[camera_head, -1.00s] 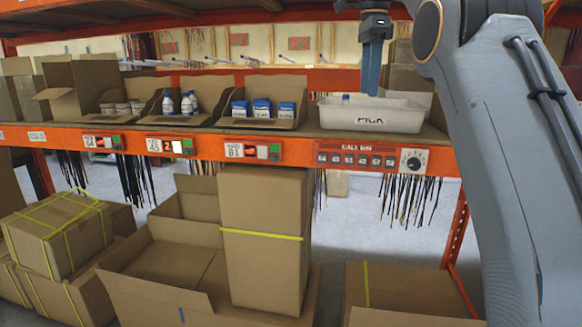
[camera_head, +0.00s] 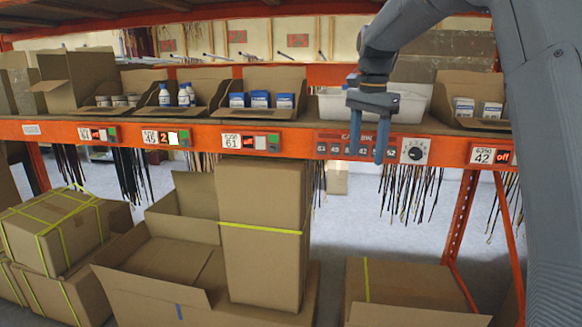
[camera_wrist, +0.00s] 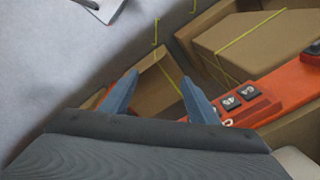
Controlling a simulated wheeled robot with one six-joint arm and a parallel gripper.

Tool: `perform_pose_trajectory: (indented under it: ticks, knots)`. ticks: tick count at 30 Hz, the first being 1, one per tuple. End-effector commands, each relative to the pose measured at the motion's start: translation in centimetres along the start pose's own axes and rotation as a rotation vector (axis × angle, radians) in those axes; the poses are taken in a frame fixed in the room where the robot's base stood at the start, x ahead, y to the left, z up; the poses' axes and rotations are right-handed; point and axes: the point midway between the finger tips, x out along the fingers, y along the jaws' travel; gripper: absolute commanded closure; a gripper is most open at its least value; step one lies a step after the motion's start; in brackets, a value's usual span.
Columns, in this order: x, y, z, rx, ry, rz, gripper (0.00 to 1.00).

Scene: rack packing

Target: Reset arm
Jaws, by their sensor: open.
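My gripper (camera_head: 368,154) hangs from my arm in front of the orange shelf edge in the head view, fingers pointing down. Its two blue fingers are apart with nothing between them. It covers part of the white bin (camera_head: 412,104) and of the call panel on the beam. In the wrist view the open fingers (camera_wrist: 158,95) point toward the floor and cartons below the shelf. The bin's inside is mostly hidden.
The shelf beam (camera_head: 290,143) carries label panels and a dial (camera_head: 415,151). Open boxes hold white bottles (camera_head: 184,95), blue-and-white packs (camera_head: 260,99) and white-topped packs (camera_head: 478,107). A tall carton (camera_head: 262,195) and strapped cartons (camera_head: 66,228) stand below. Cords hang under the beam.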

Motion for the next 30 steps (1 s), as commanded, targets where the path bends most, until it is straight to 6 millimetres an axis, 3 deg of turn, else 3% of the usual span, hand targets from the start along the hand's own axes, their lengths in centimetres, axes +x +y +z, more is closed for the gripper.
perform_pose_trajectory:
  ticks: [1,9,18,24,30]
  knots:
    - [2.4,1.1,0.7,-0.057,0.000,0.000,0.45]
    - [13.4,8.0,5.3,-0.405,0.019,-0.019,0.45]
    - [23.9,18.3,12.3,-0.776,0.048,-0.032,0.45]
    - [27.4,23.1,15.6,-0.928,0.063,-0.035,0.45]
    - [28.2,24.2,16.6,-0.969,0.068,-0.036,0.45]
